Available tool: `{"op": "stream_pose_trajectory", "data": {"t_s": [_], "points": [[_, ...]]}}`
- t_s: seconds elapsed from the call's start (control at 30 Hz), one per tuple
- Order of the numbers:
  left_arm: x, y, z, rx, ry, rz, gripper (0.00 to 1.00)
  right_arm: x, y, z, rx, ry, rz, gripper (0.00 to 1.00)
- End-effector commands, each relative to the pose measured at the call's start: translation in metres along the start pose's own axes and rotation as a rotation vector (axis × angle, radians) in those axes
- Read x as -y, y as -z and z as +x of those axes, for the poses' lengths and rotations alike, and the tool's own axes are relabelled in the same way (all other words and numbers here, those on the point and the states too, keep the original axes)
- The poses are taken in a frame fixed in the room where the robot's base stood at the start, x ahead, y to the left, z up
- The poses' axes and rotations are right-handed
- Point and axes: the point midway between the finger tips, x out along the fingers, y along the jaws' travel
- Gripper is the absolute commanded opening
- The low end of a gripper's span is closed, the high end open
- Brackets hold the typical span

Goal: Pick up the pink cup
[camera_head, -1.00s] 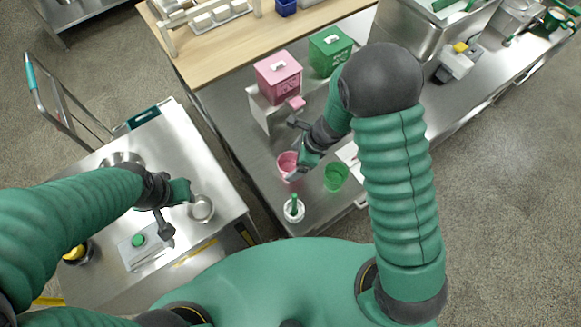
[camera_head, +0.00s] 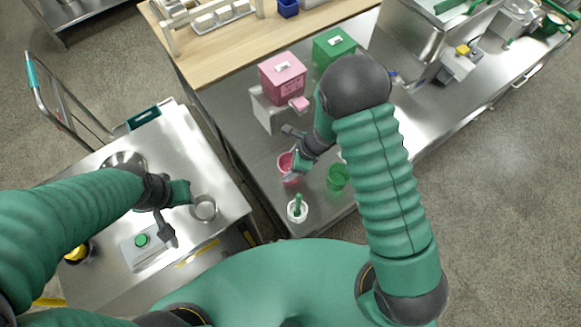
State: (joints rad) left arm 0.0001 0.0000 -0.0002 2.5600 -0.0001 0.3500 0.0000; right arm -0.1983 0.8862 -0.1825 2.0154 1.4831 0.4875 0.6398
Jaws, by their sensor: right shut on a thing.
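The pink cup (camera_head: 286,163) is on or just above the steel counter, left of a green cup (camera_head: 338,177). My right gripper (camera_head: 293,172) reaches down to the pink cup from the upper right and is shut on its right side. The gripper and wrist hide part of the cup, and I cannot tell whether its base touches the counter. My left gripper (camera_head: 178,213) is over the steel cart at left, close to a small metal bowl (camera_head: 204,208). Whether its fingers are open is too small to tell.
A white pot with a green-handled tool (camera_head: 297,209) stands near the counter's front edge. A pink box (camera_head: 282,77) and a green box (camera_head: 333,47) stand behind. The steel cart (camera_head: 217,170) at left carries a green-button device (camera_head: 142,241).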

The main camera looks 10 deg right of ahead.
Motion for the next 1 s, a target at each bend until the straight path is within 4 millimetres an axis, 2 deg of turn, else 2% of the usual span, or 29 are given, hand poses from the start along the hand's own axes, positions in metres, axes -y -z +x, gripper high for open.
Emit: {"op": "stream_pose_trajectory", "data": {"t_s": [0.03, 0.13, 0.57, 1.0], "points": [[0.0, 0.0, 0.0, 0.0, 0.0, 0.0, 0.36, 0.0, 0.0, 0.0, 0.0, 0.001, 0.001, 0.31], [0.0, 0.0, 0.0, 0.0, 0.0, 0.0, 0.36, 0.001, 0.001, -0.001, 0.001, 0.001, 0.001, 0.19], [0.0, 0.0, -0.002, 0.0, 0.0, 0.001, 0.36, 0.001, -0.003, -0.008, 0.001, 0.001, 0.0, 0.19], [0.0, 0.003, -0.011, 0.0, 0.0, 0.0, 0.36, 0.001, -0.022, -0.055, 0.001, 0.002, 0.0, 0.19]]}}
